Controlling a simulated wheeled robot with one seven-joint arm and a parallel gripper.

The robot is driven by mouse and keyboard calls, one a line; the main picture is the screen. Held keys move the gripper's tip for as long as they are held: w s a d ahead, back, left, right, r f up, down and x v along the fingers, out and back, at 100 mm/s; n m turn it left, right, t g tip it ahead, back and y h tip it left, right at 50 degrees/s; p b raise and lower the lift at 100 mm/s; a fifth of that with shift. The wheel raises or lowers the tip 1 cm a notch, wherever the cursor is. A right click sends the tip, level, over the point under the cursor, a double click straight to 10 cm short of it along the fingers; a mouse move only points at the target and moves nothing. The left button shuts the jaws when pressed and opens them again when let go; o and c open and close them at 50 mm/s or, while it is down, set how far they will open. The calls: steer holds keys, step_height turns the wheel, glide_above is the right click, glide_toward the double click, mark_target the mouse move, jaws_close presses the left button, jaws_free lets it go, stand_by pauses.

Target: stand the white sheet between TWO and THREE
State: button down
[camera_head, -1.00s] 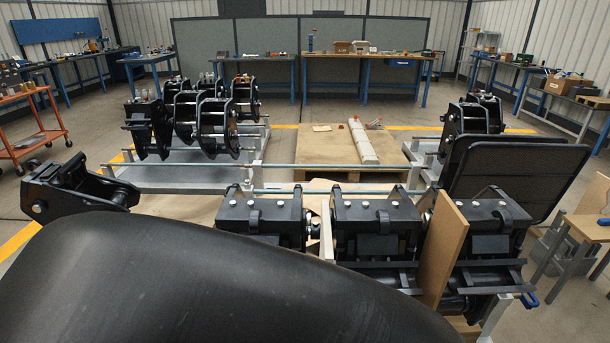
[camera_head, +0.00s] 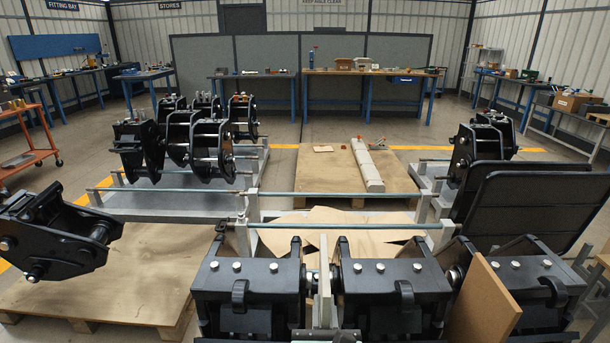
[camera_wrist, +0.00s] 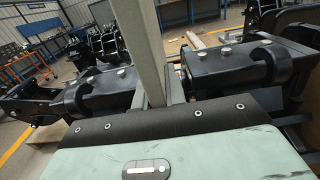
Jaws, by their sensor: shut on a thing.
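The white sheet (camera_head: 325,285) shows almost edge-on in the head view. It stands upright in the gap between the left coupler (camera_head: 250,285) and the middle coupler (camera_head: 395,285) of the front row. In the wrist view the pale sheet (camera_wrist: 148,45) rises from my gripper (camera_wrist: 162,102) past the top edge, with a dark coupler on each side. My gripper is shut on it. The sheet's lower end is hidden, so I cannot tell what it rests on. No TWO or THREE label is readable.
A brown board (camera_head: 485,305) leans between the middle and right couplers (camera_head: 545,285). Steel rails (camera_head: 340,227) cross behind the row. Dark panels (camera_head: 530,205) stand at the right.

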steer(key=shift+f, duration=2.85)
steer(key=c, duration=1.5)
jaws_free()
steer(key=shift+o, duration=0.2)
